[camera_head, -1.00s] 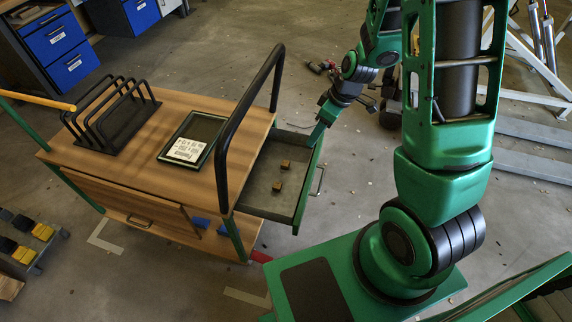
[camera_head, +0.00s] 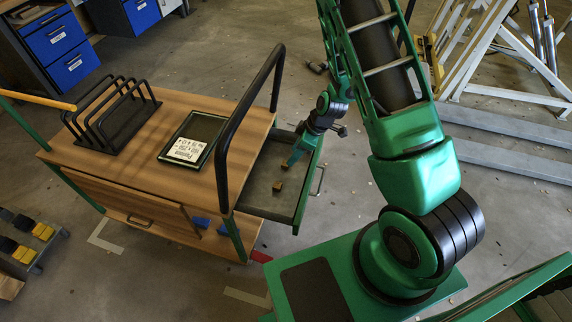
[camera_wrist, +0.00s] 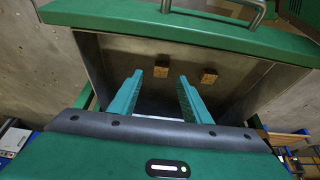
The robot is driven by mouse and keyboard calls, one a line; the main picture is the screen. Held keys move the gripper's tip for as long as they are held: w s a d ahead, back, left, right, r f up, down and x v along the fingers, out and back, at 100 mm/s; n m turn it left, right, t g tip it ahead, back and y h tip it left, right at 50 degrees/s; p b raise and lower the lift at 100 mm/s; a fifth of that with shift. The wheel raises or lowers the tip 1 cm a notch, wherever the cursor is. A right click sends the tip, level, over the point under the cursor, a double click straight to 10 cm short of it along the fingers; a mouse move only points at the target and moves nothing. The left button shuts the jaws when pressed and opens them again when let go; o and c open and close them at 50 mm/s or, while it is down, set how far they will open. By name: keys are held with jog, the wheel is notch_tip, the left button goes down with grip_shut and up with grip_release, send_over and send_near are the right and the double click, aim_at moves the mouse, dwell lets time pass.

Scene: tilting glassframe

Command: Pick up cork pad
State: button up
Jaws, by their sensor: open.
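Two small brown cork pads lie apart on the floor of the open drawer. The nearer cork pad (camera_head: 277,187) shows clearly in the head view; the other is mostly hidden there by my gripper (camera_head: 291,161). In the wrist view, one cork pad (camera_wrist: 161,71) is beyond the gap between my fingertips. The other cork pad (camera_wrist: 209,76) is to the right of my right finger. My gripper (camera_wrist: 160,79) is open and empty, its teal fingers pointing down into the drawer. I cannot tell how high the fingertips are above the drawer floor.
The green-fronted drawer (camera_head: 311,186) with its handle hangs out of a wooden cart (camera_head: 150,168). A black hoop handle (camera_head: 222,150) rises beside it. A black rack (camera_head: 112,122) and a dark frame with a paper label (camera_head: 187,150) are on the cart top.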

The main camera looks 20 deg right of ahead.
jog(key=shift+x, duration=2.65)
jog(key=shift+a+r, duration=0.1)
jog(key=shift+a, duration=0.05)
jog(key=shift+c, duration=0.6)
grip_shut()
